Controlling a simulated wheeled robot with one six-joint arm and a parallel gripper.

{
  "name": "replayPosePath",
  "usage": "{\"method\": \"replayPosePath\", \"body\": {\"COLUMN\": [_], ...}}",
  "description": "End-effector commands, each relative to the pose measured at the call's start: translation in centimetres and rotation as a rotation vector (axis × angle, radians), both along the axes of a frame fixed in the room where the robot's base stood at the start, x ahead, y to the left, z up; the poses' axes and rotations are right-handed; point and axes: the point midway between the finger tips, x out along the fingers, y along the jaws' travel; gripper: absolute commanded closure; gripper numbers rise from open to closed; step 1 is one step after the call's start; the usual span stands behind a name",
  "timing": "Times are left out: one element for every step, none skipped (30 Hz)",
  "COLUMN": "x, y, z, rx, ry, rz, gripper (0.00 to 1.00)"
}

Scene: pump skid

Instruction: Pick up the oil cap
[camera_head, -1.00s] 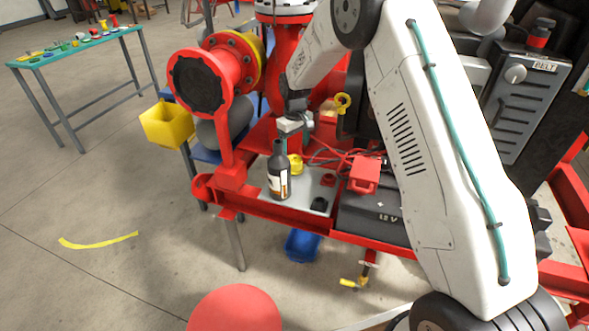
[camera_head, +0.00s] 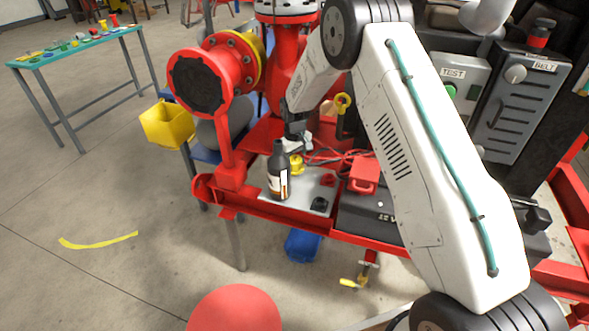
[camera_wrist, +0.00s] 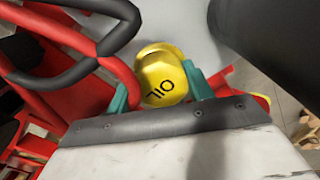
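The oil cap (camera_head: 296,164) is yellow and sits on the grey plate (camera_head: 300,200) of the red skid, just behind a dark bottle. In the wrist view the oil cap (camera_wrist: 163,76) shows its faceted top with the letters OIL. My gripper (camera_wrist: 156,80) is open, with one teal finger on each side of the cap. A small gap shows at the left finger; whether the right finger touches cannot be told. In the head view my gripper (camera_head: 299,143) is just above the cap, its fingertips hard to make out.
The dark bottle (camera_head: 278,170) stands close in front of the cap and looms at upper right in the wrist view. A red cap (camera_head: 328,180) and a black cap (camera_head: 319,203) lie on the plate. A battery (camera_head: 372,215) stands right.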

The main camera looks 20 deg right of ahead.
Motion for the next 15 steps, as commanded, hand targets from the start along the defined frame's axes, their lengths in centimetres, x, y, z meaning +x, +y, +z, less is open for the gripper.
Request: {"method": "replayPosePath", "body": {"x": [0.0,0.0,0.0,0.0,0.0,0.0,0.0,0.0,0.0,0.0,0.0,0.0,0.1,0.1,0.1], "y": [0.0,0.0,0.0,0.0,0.0,0.0,0.0,0.0,0.0,0.0,0.0,0.0,0.0,0.0,0.0], "z": [0.0,0.0,0.0,0.0,0.0,0.0,0.0,0.1,0.1,0.3,0.5,0.9,1.4,1.9,2.6], "rx": [0.000,0.000,0.000,0.000,0.000,0.000,0.000,0.000,0.000,0.000,0.000,0.000,0.000,0.000,0.000], "ry": [0.000,0.000,0.000,0.000,0.000,0.000,0.000,0.000,0.000,-0.001,-0.001,-0.001,-0.002,-0.002,-0.003], "rz": [0.000,0.000,0.000,0.000,0.000,0.000,0.000,0.000,0.000,0.000,0.000,0.000,0.000,0.000,0.000], "gripper": [0.76,0.76,0.76,0.76,0.76,0.76,0.76,0.76,0.76,0.76,0.76,0.76,0.76,0.76,0.76]}}
